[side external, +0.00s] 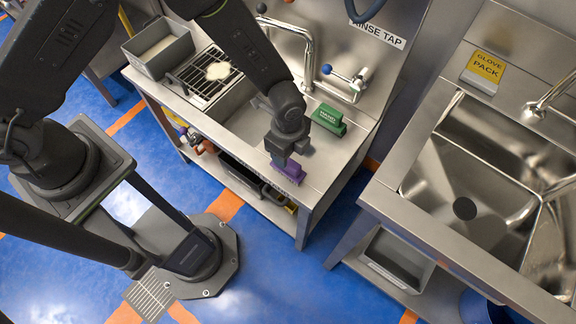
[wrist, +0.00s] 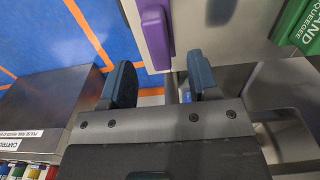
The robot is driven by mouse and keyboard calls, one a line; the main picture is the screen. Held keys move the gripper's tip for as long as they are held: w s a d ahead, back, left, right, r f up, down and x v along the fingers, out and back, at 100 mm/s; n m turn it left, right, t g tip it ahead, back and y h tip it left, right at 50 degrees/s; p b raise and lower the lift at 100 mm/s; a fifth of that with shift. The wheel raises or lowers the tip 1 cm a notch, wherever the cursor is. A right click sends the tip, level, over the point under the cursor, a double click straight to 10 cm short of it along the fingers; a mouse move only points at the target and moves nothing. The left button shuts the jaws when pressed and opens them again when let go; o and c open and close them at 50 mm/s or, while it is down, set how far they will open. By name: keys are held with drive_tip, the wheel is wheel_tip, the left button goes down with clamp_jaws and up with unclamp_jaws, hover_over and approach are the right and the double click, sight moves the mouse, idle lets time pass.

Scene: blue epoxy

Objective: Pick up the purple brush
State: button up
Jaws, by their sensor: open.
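The purple brush (side external: 292,171) lies near the front edge of the steel counter (side external: 330,160), just below my gripper (side external: 285,160) in the side view. In the wrist view the purple brush (wrist: 157,38) is at the top centre, ahead of the fingers. My gripper (wrist: 162,85) is open, with one dark fingertip on each side and nothing between them. The brush is beyond the fingertips in that view, and I cannot tell whether either finger touches it. Part of the brush is hidden by the gripper in the side view.
A green hand squeegee block (side external: 328,119) stands on the counter behind the brush; its edge shows in the wrist view (wrist: 300,28). A sink, tap (side external: 309,60) and wire rack (side external: 207,75) lie to the left and back. A second sink unit (side external: 470,180) stands right, across a gap.

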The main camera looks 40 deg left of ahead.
drive_tip(key=shift+s+d+f, duration=0.1)
drive_tip(key=shift+f, duration=2.65)
drive_tip(key=c, duration=1)
drive_tip(key=shift+r, duration=0.1)
drive_tip(key=shift+r, duration=0.6)
wheel_tip(320, 180, up, 3)
drive_tip(key=shift+f, duration=0.2)
drive_tip(key=a+r, duration=0.2)
drive_tip(key=a, duration=0.2)
drive_tip(key=w+a+r, duration=0.1)
drive_tip(key=a+r, duration=0.1)
drive_tip(key=a, duration=0.1)
drive_tip(key=a+r, duration=0.3)
drive_tip(key=a, duration=0.1)
drive_tip(key=shift+w+a, duration=0.2)
drive_tip(key=shift+a, duration=0.1)
